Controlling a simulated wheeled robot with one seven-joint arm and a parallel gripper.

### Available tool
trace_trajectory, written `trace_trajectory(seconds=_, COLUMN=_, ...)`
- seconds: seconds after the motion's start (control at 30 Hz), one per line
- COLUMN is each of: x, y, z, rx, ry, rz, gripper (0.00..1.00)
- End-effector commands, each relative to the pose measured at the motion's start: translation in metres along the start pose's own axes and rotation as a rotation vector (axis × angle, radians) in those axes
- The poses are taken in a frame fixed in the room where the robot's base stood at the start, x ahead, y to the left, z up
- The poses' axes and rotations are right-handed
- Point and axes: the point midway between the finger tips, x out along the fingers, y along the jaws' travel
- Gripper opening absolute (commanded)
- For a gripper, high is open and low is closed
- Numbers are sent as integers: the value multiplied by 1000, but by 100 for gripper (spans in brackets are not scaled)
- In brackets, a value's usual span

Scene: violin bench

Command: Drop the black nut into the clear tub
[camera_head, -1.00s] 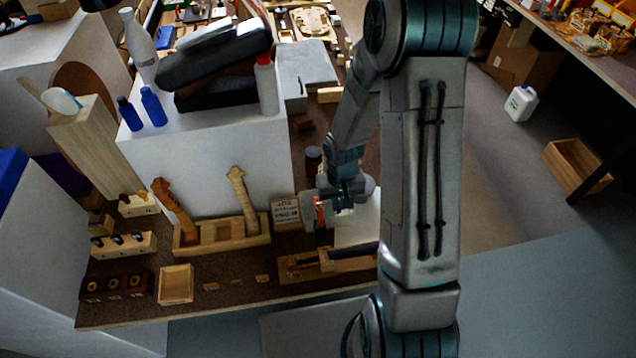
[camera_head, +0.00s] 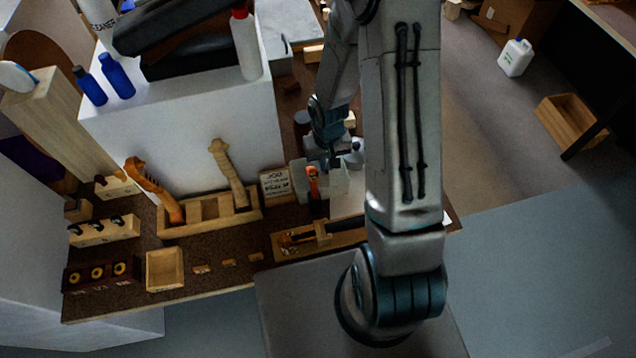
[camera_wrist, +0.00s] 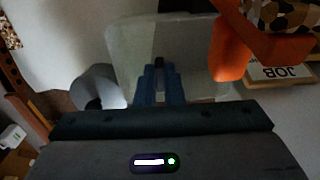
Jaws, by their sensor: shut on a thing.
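My gripper (camera_wrist: 160,84) is shut, with its two blue fingers close together. A small black piece, which looks like the black nut (camera_wrist: 158,62), shows between the fingertips in the wrist view. The clear tub (camera_wrist: 130,36) lies just beyond the fingertips as a pale, see-through shape. In the head view a pale box that looks like the tub (camera_head: 339,180) stands below my gripper (camera_head: 324,160), right of an orange object. The nut cannot be made out in the head view, and I cannot tell whether the fingertips are over the tub's opening.
The orange object (camera_wrist: 228,48) stands close right of the fingers, by a lettered sign (camera_wrist: 282,72). A grey cylinder (camera_wrist: 97,86) is close on the left. A wooden tray with violin necks (camera_head: 210,212) and a small empty wooden box (camera_head: 165,269) are farther left on the bench.

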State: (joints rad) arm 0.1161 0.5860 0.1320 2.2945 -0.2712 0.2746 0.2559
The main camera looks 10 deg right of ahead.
Motion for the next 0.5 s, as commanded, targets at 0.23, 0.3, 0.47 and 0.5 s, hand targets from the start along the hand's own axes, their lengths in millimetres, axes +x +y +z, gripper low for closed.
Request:
trace_trajectory(seconds=0.23, x=5, y=0, z=0, rx=-1, ry=0, rz=0, gripper=0)
trace_trajectory(seconds=0.3, x=5, y=0, z=0, rx=-1, ry=0, rz=0, gripper=0)
trace_trajectory(seconds=0.47, x=4, y=0, z=0, rx=0, ry=0, rz=0, gripper=33)
trace_trajectory(seconds=0.5, x=4, y=0, z=0, rx=0, ry=0, rz=0, gripper=33)
